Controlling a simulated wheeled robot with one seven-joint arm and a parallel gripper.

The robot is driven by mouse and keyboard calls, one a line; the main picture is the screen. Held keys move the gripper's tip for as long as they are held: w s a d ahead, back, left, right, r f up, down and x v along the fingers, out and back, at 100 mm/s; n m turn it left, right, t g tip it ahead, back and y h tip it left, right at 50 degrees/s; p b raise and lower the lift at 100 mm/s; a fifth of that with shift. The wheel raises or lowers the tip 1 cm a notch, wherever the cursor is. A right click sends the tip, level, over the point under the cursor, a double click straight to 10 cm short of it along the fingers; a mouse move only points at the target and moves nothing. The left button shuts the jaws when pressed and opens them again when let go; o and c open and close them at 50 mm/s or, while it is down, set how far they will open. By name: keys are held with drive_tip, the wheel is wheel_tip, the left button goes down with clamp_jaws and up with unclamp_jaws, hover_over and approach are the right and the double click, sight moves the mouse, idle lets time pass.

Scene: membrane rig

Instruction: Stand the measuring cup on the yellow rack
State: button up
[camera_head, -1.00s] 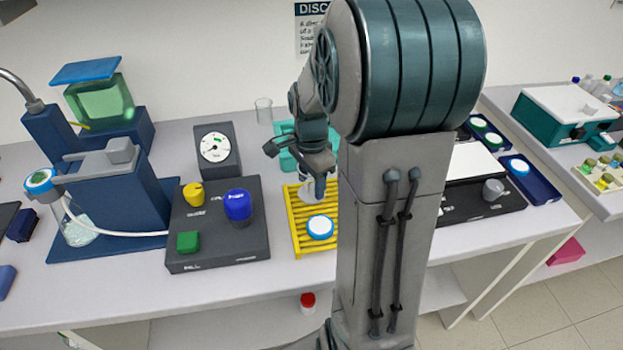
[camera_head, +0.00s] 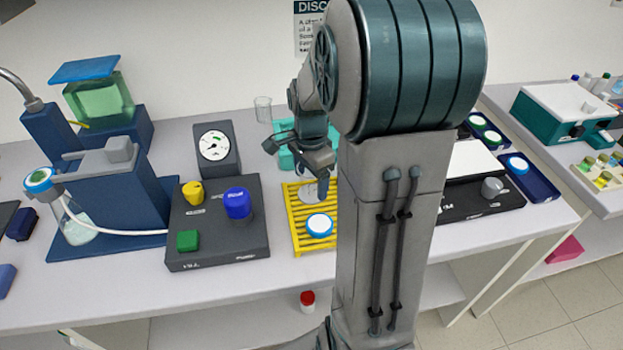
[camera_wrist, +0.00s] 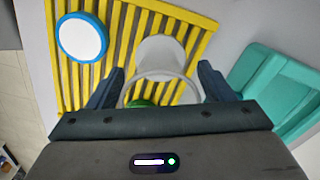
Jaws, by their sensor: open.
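The measuring cup (camera_wrist: 160,58) is a clear, whitish cup on the yellow rack (camera_wrist: 205,44) in the wrist view. It looks upright, with its round rim toward the camera. In the head view the cup (camera_head: 308,191) is a faint pale shape on the yellow rack (camera_head: 299,235), partly hidden by my gripper (camera_head: 321,184). My gripper (camera_wrist: 160,85) is open, with one finger on each side of the cup's rim in the wrist view and gaps showing between. Whether the cup's base sits fully flat is hard to tell.
A teal tray (camera_wrist: 276,90) is close by. A control box (camera_head: 217,250) stands left of the rack, and a clear beaker (camera_head: 263,109) stands behind.

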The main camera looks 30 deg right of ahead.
wheel_tip(320, 180, up, 11)
drive_tip(key=s+a+f+n+t, duration=0.3)
drive_tip(key=s+a+n, duration=0.8)
drive_tip(key=n, duration=0.5)
drive_tip(key=shift+s+a+f+n, duration=0.15)
drive_tip(key=shift+s+f+n, duration=0.2)
drive_tip(key=shift+s, duration=0.9)
